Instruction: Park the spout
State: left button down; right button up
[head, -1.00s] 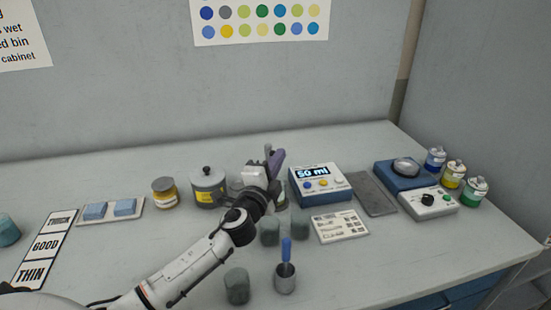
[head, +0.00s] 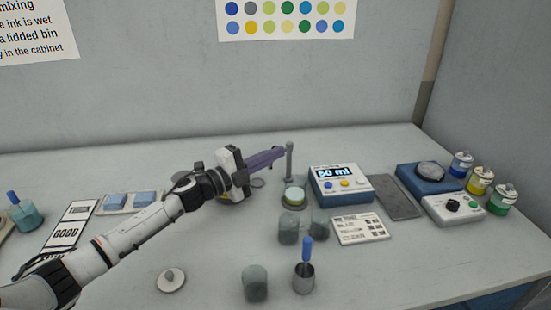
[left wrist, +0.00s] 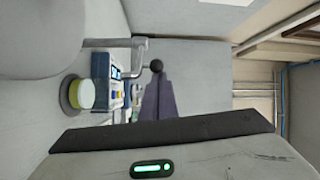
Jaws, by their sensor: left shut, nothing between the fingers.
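The dispenser's grey post (head: 290,160) rises behind a jar of green and yellow look (head: 293,195) on a round base. In the left wrist view, which is turned sideways, the spout (left wrist: 141,56) is a grey bent tube joined to the post, with a black ball knob (left wrist: 157,66) beside it. My left gripper (head: 282,152) is shut and empty, its purple fingers pointing right toward the post. In the left wrist view its fingertips (left wrist: 158,82) appear close to the knob; I cannot tell whether they touch. My right gripper is not in view.
The blue-white unit (head: 341,184) reading 50 ml stands right of the post. Grey-green cups (head: 289,228), a metal cup (head: 303,279) with a blue-handled tool and a loose lid (head: 171,280) lie in front. Ink cans (head: 480,181) stand far right.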

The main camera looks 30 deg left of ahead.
pick_arm(q)
jog(key=shift+a, duration=1.2)
jog(key=a+v, duration=0.1)
jog(key=v, duration=0.8)
jog(key=shift+r, duration=0.45)
jog(key=shift+a, duration=0.15)
